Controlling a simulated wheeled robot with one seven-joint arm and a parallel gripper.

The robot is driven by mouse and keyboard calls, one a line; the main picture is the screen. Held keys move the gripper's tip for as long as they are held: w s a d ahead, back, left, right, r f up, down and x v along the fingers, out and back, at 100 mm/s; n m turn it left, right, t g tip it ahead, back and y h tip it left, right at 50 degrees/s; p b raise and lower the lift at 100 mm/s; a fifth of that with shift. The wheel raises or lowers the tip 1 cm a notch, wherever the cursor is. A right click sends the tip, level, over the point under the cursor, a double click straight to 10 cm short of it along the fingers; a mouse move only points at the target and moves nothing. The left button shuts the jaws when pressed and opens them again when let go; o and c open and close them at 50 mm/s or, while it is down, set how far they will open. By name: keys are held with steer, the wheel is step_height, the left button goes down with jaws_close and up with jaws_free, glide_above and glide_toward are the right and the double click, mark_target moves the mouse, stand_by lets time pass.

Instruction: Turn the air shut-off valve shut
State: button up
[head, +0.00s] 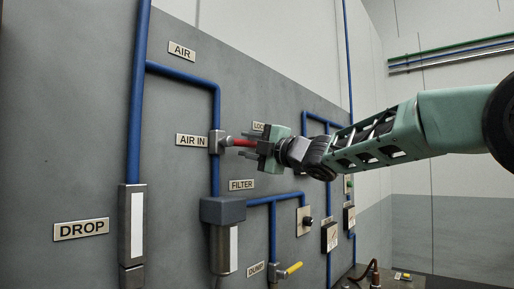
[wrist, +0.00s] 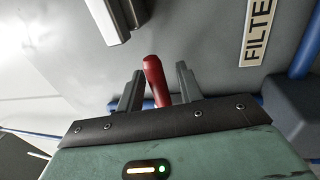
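The air shut-off valve (head: 215,142) sits on the blue pipe beside the AIR IN label. Its red handle (head: 238,142) extends to the right from the valve body in the head view. My gripper (head: 262,148) is at the handle's free end, coming from the right. In the wrist view the red handle (wrist: 154,78) stands between the two fingers of my gripper (wrist: 160,78). The handle's lower end is hidden behind the gripper's edge.
The FILTER unit (head: 223,212) hangs below the valve. A yellow DUMP handle (head: 290,269) is lower right. The DROP unit (head: 132,225) is at the left. A black knob (head: 306,222) and gauges (head: 330,237) are further right. Blue pipes run close around the gripper.

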steer(key=b+v, duration=0.6)
steer(key=v, duration=1.1)
steer(key=shift+b, duration=0.4)
steer(key=shift+s+d, duration=0.1)
steer(key=shift+s, duration=0.05)
steer(key=s+a+f+m+g+h, duration=0.1)
steer(key=s+f+m+h, duration=0.3)
steer(key=f, duration=0.6)
steer(key=s+f+m+g+h, duration=0.1)
steer(key=f+m+h, duration=0.2)
steer(key=f+m, duration=0.45)
steer(key=s+a+f+m+g+h, duration=0.1)
steer(key=s+f+m+h, duration=0.25)
steer(key=f, duration=0.75)
steer(key=s+d+f+m+g+h, duration=0.2)
steer(key=s+f, duration=0.6)
steer(key=s, duration=0.4)
steer(key=s+d+f+m+g+h, duration=0.3)
steer(key=s+f+g, duration=0.4)
steer(key=s, duration=0.6)
steer(key=shift+d+f+m, duration=0.3)
steer(key=shift+d+f, duration=0.15)
steer(key=shift+f, duration=0.55)
